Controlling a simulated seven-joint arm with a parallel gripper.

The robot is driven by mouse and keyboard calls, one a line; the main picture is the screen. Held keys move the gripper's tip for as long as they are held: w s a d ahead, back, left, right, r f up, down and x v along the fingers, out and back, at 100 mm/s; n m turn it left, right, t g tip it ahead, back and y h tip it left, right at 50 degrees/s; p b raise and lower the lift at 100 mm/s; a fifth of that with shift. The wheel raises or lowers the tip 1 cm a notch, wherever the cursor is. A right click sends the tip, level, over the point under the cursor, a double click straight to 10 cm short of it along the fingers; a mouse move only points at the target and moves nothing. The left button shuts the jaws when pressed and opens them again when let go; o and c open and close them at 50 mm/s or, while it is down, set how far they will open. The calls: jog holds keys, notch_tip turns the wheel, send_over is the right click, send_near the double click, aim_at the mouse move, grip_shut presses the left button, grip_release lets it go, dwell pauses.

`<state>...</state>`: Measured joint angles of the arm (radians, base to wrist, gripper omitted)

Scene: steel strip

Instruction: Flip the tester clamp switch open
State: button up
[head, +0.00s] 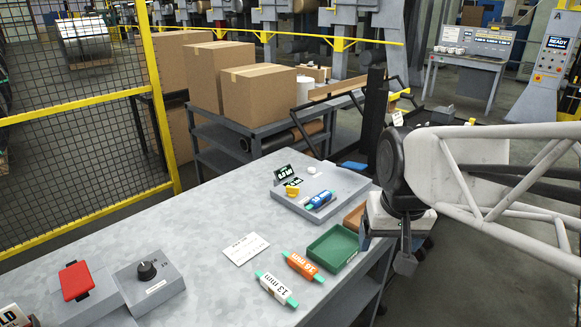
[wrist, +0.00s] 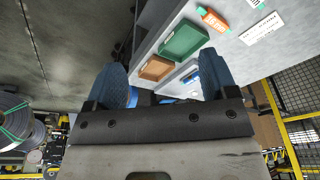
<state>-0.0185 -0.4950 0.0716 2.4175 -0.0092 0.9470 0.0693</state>
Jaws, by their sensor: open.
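The tester (head: 345,183), a flat grey unit, lies at the far right of the steel table in the head view. It carries a small tilted display (head: 287,174), a yellow part (head: 292,190) and a blue-labelled piece (head: 320,200) with green ends. I cannot tell whether the yellow part is the clamp switch, or which way it is set. My gripper (head: 390,250) hangs beyond the table's right edge, apart from the tester. In the wrist view my gripper (wrist: 160,88) is open and empty, with two blue fingers spread. The tester is only partly visible there.
Orange (head: 300,265) and white (head: 275,288) pieces and a card (head: 245,248) lie nearby. A red-topped box (head: 76,280) and a knob box (head: 147,285) stand front left.

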jog(key=w+a+r, duration=0.1)
jog(key=w+a, duration=0.2)
jog(key=w, duration=1.1)
jog(key=m+g, duration=0.2)
send_over(293, 187)
notch_tip(293, 187, down, 15)
jog(key=shift+w+r, duration=0.1)
jog(key=shift+r, duration=0.05)
jog(key=shift+f, duration=3.9)
